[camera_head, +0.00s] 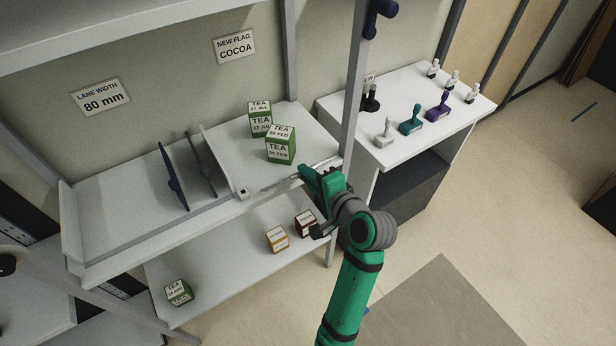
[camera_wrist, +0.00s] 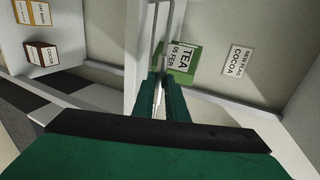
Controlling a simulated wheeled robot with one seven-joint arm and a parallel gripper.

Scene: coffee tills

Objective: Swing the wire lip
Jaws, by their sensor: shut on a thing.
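The wire lip (camera_head: 275,186) is a thin pale bar along the front edge of the upper shelf. My gripper (camera_head: 306,172) is at the right end of this shelf, near the upright post, and is shut on the lip. In the wrist view, my gripper's fingers (camera_wrist: 160,92) close on the thin bar, which runs up between them. Green-and-white tea boxes (camera_head: 280,146) stand on the shelf just behind the lip; one shows in the wrist view (camera_wrist: 182,58). The exact contact is partly hidden by the fingers.
Dark blue and grey dividers (camera_head: 173,178) and a white divider (camera_head: 223,160) stand on the shelf's left part. The lower shelf (camera_head: 215,270) holds a tea box (camera_head: 178,292) and two small boxes. A white side table (camera_head: 400,100) with stamps and bottles is at the right, beyond a post.

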